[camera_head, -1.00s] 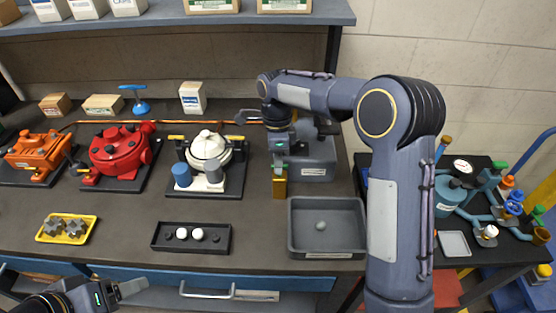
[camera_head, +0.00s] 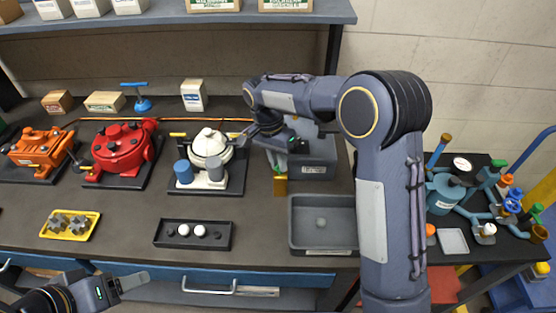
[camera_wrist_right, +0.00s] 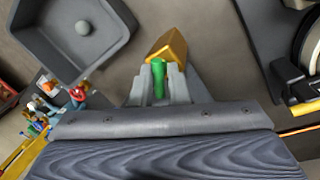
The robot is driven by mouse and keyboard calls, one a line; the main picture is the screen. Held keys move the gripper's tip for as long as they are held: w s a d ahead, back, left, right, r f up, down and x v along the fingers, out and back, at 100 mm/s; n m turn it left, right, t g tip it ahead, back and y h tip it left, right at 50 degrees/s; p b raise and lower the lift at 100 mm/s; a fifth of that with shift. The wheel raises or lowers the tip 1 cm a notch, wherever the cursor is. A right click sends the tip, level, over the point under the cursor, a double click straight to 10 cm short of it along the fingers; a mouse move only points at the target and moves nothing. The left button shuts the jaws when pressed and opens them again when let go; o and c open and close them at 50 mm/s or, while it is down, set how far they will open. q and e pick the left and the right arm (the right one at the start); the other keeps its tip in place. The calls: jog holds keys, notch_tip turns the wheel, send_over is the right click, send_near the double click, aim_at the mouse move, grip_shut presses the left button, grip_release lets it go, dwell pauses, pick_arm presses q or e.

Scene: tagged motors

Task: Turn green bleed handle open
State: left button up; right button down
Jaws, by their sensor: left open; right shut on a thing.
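The green bleed handle (camera_wrist_right: 158,78) shows in the right wrist view between the two fingers of my right gripper (camera_wrist_right: 159,88), which is shut on it. A brass block (camera_wrist_right: 168,46) sits right beyond the handle. In the head view the brass block (camera_head: 280,186) stands on the bench in front of a grey bin, and a bit of green (camera_head: 281,169) shows above it. My right gripper (camera_head: 281,158) is tilted over it, partly hidden by its own wrist. My left gripper (camera_head: 128,285) is open and empty at the bench's front edge, lower left.
A grey tray (camera_head: 291,240) with a small round part lies just right of the block. A white motor (camera_head: 210,143) on a black base stands to the left, with a red motor (camera_head: 121,148) beyond it. A black tray (camera_head: 190,246) lies in front. Bare bench separates these.

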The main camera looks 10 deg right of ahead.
jog(key=n+t+b, duration=0.1)
jog(key=n, duration=0.5)
jog(key=shift+s+h, duration=0.15)
jog(key=shift+h, duration=0.25)
jog(key=shift+n, duration=0.3)
jog(key=c, duration=1.5)
grip_release()
jog(key=shift+o, duration=0.2)
jog(key=shift+r, duration=0.1)
notch_tip(320, 180, up, 8)
jog(key=a, duration=0.1)
jog(key=shift+w+a+f+b, duration=0.2)
jog(key=shift+b, duration=0.2)
